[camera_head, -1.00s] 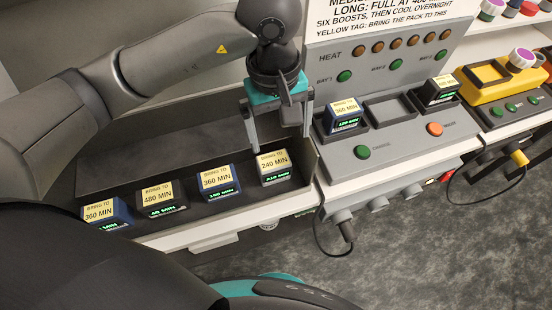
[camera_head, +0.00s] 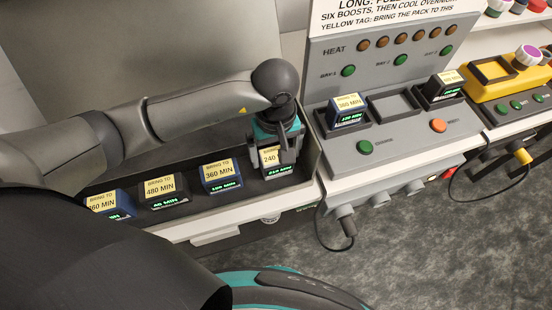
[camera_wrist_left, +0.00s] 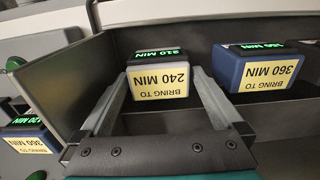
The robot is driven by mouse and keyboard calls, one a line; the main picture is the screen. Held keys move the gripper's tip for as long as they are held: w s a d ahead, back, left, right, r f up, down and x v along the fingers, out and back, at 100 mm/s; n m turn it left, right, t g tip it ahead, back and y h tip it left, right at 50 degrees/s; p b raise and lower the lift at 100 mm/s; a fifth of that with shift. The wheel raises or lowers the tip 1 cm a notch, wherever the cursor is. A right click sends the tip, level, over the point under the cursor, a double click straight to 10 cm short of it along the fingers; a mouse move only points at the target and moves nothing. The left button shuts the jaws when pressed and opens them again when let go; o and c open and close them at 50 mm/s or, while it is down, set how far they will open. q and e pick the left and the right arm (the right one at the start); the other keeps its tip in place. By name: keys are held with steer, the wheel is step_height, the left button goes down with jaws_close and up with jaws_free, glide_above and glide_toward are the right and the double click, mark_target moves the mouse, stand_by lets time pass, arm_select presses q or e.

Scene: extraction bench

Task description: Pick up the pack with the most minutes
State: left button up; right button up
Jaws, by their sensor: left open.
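The pack tagged 240 MIN (camera_head: 279,171) stands at the right end of the dark tray (camera_head: 215,198). In the left wrist view this pack (camera_wrist_left: 158,77) shows a green 210 MIN display. My left gripper (camera_head: 278,160) is lowered over it, open, one finger on each side; contact is unclear. Left of it stand a blue pack tagged 360 MIN (camera_head: 221,174), a dark pack tagged 480 MIN (camera_head: 160,191) and another blue pack tagged 360 MIN (camera_head: 108,204), partly hidden by my body. My right gripper is not in view.
The grey charger (camera_head: 400,140) stands right of the tray. A blue pack tagged 360 MIN (camera_head: 348,111) sits in its left bay and a dark pack (camera_head: 444,88) in its right bay. The middle bay (camera_head: 396,104) is empty. A yellow device (camera_head: 490,80) is farther right.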

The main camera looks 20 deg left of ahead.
arm_select(q)
steer(key=shift+f, duration=1.45)
steer(key=shift+w, duration=0.1)
steer(key=shift+c, duration=0.2)
steer(key=shift+r, duration=0.1)
jaws_close()
